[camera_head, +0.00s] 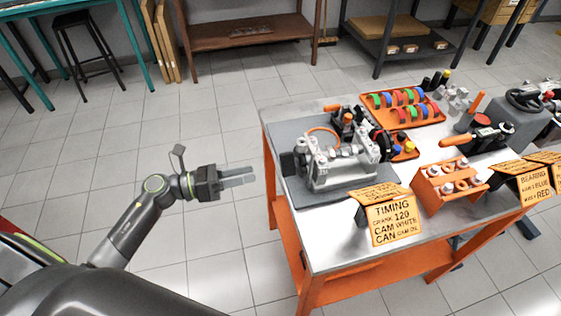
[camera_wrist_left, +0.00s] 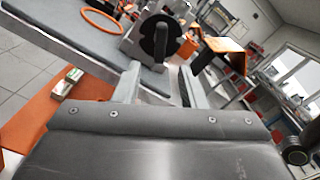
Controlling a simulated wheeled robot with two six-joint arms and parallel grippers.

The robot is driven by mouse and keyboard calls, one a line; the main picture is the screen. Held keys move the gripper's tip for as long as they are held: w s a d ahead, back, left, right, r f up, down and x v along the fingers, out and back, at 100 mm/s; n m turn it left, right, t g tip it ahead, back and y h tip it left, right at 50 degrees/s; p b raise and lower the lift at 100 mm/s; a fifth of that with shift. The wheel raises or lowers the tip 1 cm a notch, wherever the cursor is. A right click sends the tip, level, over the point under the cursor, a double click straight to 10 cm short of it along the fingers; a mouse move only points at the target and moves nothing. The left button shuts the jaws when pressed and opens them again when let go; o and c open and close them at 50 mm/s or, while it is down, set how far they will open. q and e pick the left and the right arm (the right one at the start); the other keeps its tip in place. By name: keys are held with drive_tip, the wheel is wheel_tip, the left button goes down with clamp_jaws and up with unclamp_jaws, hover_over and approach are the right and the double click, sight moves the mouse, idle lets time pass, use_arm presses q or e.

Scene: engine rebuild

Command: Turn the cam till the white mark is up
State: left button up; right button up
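The engine (camera_head: 340,163) stands on a grey mat on the orange-framed bench. A dark round part (camera_head: 288,163) sits at its left end; it also shows in the left wrist view (camera_wrist_left: 158,40), beyond the fingers. I cannot tell whether this is the cam, and I see no white mark on it. My left gripper (camera_head: 250,176) is left of the bench, apart from the engine. Its two fingers also show in the left wrist view (camera_wrist_left: 160,75), spread with nothing between them. My right gripper is not in view.
An orange tray of coloured rings (camera_head: 402,105) lies behind, and an orange rack (camera_head: 448,185) stands to the right. The floor left of the bench is clear.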

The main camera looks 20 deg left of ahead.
use_arm(q)
drive_tip(key=shift+p+x, duration=1.25)
drive_tip(key=shift+x, duration=3.45)
clamp_jaws()
